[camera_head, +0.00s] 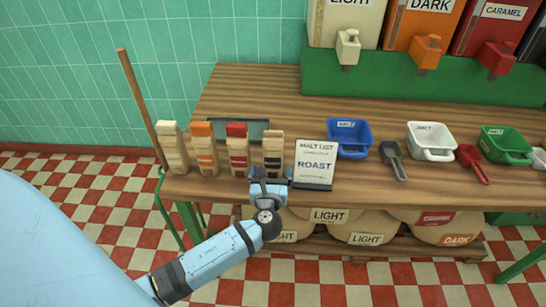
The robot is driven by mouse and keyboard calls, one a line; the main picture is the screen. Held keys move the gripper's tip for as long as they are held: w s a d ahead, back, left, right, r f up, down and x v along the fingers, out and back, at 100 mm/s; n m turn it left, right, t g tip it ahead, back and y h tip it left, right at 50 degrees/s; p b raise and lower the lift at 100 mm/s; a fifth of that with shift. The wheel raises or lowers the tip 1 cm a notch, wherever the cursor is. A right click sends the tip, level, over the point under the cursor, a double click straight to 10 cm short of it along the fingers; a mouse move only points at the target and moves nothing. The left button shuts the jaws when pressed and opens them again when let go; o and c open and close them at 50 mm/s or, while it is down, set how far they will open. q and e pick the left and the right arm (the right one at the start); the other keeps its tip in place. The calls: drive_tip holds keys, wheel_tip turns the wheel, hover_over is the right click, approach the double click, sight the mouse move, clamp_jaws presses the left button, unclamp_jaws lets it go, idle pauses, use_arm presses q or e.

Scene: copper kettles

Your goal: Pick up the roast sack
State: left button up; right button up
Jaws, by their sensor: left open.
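Small tan sacks stand upright in a row at the table's front left. They have a pale (172,148), an orange (205,150), a red (237,150) and a black band (273,150). I cannot read "roast" on any of them; the black-banded one is rightmost, beside the malt list card (316,163) that reads "ROAST". My left gripper (271,178) is open in front of the black-banded sack and hides its lower part. I cannot tell whether they touch. My right gripper is not in view.
A blue bin (349,136), a white bin (430,140) and a green bin (505,142) stand to the right with dark (393,160) and red scoops (473,163). Dispensers stand behind. Big sacks (365,231) lie on a low shelf.

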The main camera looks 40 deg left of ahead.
sight(273, 163)
use_arm(q)
drive_tip(key=x, duration=0.7)
drive_tip(key=shift+w+f, duration=0.35)
drive_tip(key=shift+f, duration=0.05)
drive_tip(key=shift+c, duration=0.2)
drive_tip(key=c, duration=1.1)
